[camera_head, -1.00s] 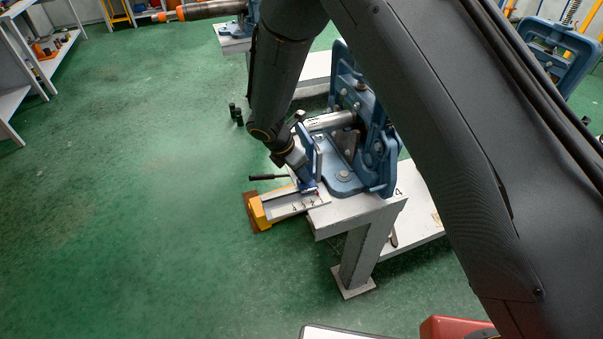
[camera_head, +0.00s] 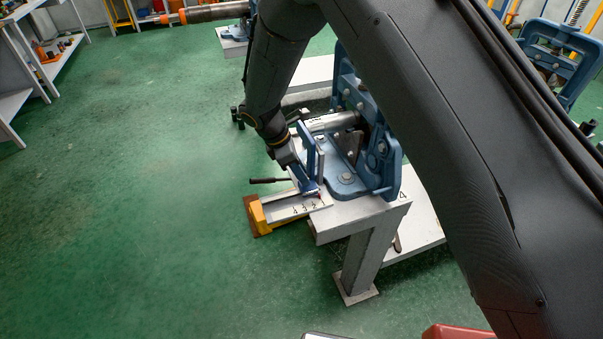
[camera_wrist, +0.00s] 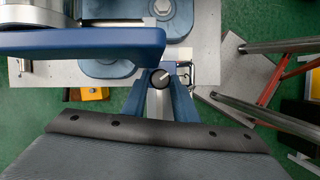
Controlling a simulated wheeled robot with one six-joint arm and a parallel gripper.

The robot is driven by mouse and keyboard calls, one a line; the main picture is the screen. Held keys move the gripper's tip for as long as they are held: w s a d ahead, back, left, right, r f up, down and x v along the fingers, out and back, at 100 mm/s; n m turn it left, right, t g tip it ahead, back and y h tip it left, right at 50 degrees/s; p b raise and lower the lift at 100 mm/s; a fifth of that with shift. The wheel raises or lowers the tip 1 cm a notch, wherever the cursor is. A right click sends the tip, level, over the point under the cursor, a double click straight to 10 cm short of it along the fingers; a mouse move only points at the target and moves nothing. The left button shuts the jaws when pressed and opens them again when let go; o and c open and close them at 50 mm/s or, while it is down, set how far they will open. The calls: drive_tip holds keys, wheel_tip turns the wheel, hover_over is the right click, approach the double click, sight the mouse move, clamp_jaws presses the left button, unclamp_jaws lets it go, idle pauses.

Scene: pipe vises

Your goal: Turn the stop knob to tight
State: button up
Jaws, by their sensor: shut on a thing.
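The stop knob (camera_wrist: 160,77) is a small dark round knob with a pale pointer line slanting up and to the right in the wrist view. My gripper (camera_wrist: 160,88) is over it, with its blue-grey fingers close in on both sides, shut on the knob. In the head view my gripper (camera_head: 309,190) reaches down to the inner end of the pale numbered rail (camera_head: 285,209), at the bench edge. The knob is hidden there by the gripper and blue plates. The tight mark cannot be read.
The blue pipe vise (camera_head: 383,160) stands on the white bench (camera_head: 365,212) just right of my gripper, holding a metal pipe (camera_head: 333,121). A yellow block (camera_head: 258,215) is at the rail's outer end. A thin black-gripped handle (camera_head: 265,181) sticks out left. Green floor lies open at left.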

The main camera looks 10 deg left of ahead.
drive_tip(key=o, duration=1.1)
drive_tip(key=shift+c, duration=0.2)
drive_tip(key=b+v, duration=0.2)
drive_tip(key=v, duration=0.6)
drive_tip(key=shift+d, duration=0.1)
